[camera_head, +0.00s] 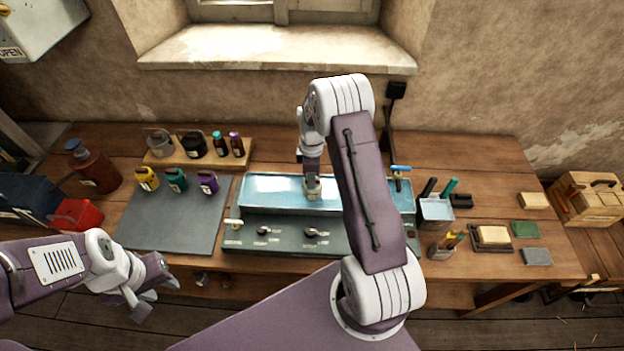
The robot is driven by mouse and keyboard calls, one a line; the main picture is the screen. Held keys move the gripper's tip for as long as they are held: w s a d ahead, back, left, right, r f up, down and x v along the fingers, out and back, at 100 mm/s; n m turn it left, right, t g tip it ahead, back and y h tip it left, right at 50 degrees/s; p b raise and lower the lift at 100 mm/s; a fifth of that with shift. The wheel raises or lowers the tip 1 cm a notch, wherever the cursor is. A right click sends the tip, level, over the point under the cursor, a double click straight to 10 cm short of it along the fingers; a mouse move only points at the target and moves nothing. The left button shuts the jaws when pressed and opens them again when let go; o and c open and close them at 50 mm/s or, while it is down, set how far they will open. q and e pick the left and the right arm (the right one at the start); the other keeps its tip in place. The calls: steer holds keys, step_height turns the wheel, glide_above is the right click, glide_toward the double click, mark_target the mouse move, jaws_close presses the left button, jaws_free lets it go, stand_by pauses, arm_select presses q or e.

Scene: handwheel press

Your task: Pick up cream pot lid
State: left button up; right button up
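No cream pot lid can be picked out for sure. A greyish pot (160,143) stands at the left of the wooden riser, beside a black pot (193,144). Yellow (147,179), teal (176,180) and purple (207,182) pots stand along the back of the grey mat. My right gripper (313,193) points down over the blue tray; a small pale shape shows at its tip, and I cannot tell whether it is a finger part or a held thing. My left gripper (153,300) hangs at the table's front edge, fingers apart and empty.
The long blue tray (270,190) lies behind a dark panel with knobs (285,236). A red box (75,215) and brown bottle (93,167) stand left. Pen holders (436,212), sponges and blocks (535,257) are right. The grey mat's front (165,228) is clear.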

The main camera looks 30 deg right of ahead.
steer(key=shift+w+d+f, duration=0.1)
steer(key=shift+d+f, duration=0.1)
steer(key=shift+d, duration=0.1)
steer(key=shift+a+r, duration=0.1)
steer(key=shift+a, duration=0.05)
jaws_close()
steer(key=shift+a, duration=0.1)
steer(key=shift+r, duration=0.2)
steer(key=r, duration=0.1)
steer(key=r+b, duration=0.2)
steer(key=shift+s+r, duration=0.3)
steer(key=shift+r, duration=0.1)
steer(key=s+r+b, duration=0.3)
steer(key=s+r, duration=0.3)
steer(key=s, duration=0.5)
steer(key=shift+s+r, duration=0.15)
steer(key=shift+r, duration=0.25)
